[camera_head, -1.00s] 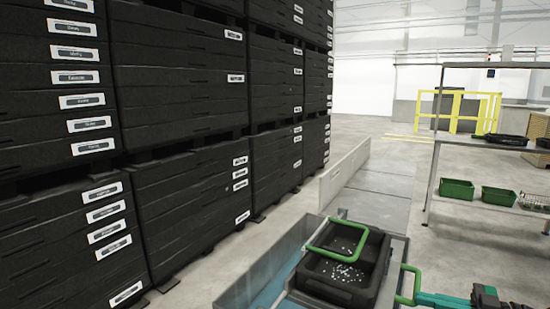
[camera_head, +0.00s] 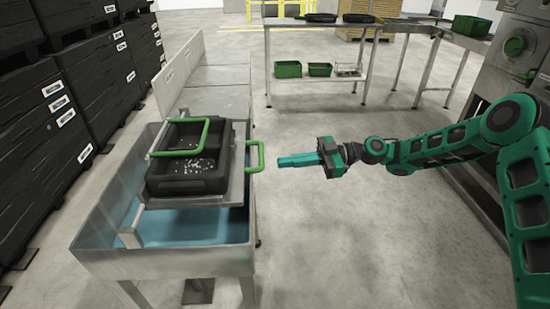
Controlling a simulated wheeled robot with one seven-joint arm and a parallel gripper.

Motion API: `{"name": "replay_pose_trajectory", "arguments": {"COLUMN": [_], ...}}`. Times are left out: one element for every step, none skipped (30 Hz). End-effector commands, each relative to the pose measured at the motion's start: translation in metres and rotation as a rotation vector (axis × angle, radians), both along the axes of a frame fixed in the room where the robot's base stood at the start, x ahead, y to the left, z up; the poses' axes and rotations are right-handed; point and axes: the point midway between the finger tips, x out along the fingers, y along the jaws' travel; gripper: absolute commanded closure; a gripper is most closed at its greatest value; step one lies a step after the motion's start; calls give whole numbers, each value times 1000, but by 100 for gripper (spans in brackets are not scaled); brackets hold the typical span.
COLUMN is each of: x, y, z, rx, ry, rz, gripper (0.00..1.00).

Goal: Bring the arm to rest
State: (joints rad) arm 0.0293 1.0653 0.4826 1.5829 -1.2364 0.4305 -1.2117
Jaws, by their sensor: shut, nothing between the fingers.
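My gripper (camera_head: 285,161) is at the end of my green and black arm, which reaches in from the right of the head view. Its teal fingers are shut with nothing between them and point left. They hang in open air over the floor, a short way right of the washer's green side handle (camera_head: 255,157) and apart from it. A black crate (camera_head: 187,182) with small light parts in it sits on the metal washer tank (camera_head: 165,262), under a green bar handle (camera_head: 182,152).
Tall black crate stacks (camera_head: 95,60) stand on the left. A steel rack (camera_head: 318,85) with green and black bins stands at the back, and a machine (camera_head: 515,60) at the right. The grey floor (camera_head: 340,240) below my arm is clear.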

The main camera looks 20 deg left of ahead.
Motion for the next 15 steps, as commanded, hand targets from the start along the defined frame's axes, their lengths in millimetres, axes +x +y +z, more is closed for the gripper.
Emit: {"name": "replay_pose_trajectory", "arguments": {"x": [4, 5, 7, 8, 9, 11, 12, 13, 14, 15, 15, 16, 16, 16, 16], "y": [-7, -10, -14, -17, -19, -23, -25, -27, -29, -30, -31, -32, -33, -33, -34], "z": [-7, -10, -15, -18, -21, -24, -27, -29, -32, -33, -34, -36, -36, -37, -37], "rx": [1, 1, 3, 4, 4, 4, 4, 4, 4, 4, 4, 4, 4, 4, 4], "ry": [1, 0, -1, -1, -1, -2, -2, -2, -2, -3, -4, -4, -4, -5, -5], "rz": [-2, -2, 0, 1, 2, 2, 2, 2, 2, 3, 3, 3, 3, 3, 3], "gripper": [100, 100, 100, 100, 100, 100, 100, 100, 100, 100, 100, 100, 100, 100, 100]}}
